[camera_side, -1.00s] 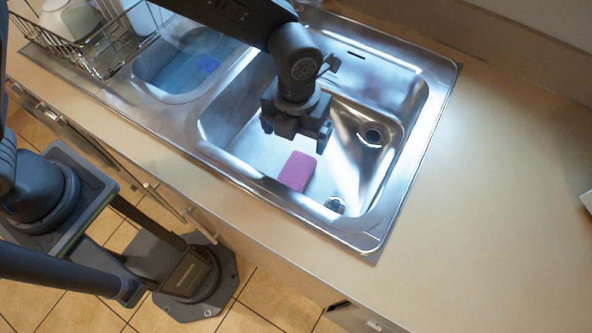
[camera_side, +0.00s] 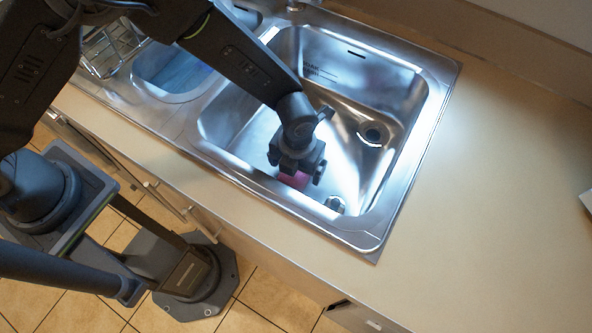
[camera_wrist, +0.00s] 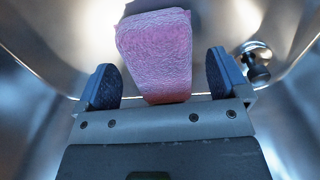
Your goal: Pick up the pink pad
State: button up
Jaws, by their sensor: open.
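The pink pad (camera_wrist: 156,50) shows in the wrist view as a rounded block with a rough, fibrous face. It lies in the larger basin of the steel sink, and in the side view only a small part of the pad (camera_side: 294,180) shows under my gripper. My gripper (camera_wrist: 163,80) is open, with one finger on the left and one on the right of the pad's near end. Gaps show between the pad and both fingers. In the side view my gripper (camera_side: 296,176) is down inside the basin over the pad, hiding most of it.
The steel sink (camera_side: 420,135) has walls close around my gripper. A wire rack (camera_side: 108,48) stands at upper left.

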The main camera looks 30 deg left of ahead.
jog(key=shift+f, duration=0.5)
jog(key=c, duration=1)
jog(key=shift+r, duration=0.1)
jog(key=shift+r, duration=0.6)
notch_tip(320, 180, up, 3)
jog(key=shift+f, duration=0.1)
jog(key=w+a+r, duration=0.2)
jog(key=a+r, duration=0.5)
jog(key=a, duration=0.4)
jog(key=shift+w+a, duration=0.2)
jog(key=shift+w, duration=0.1)
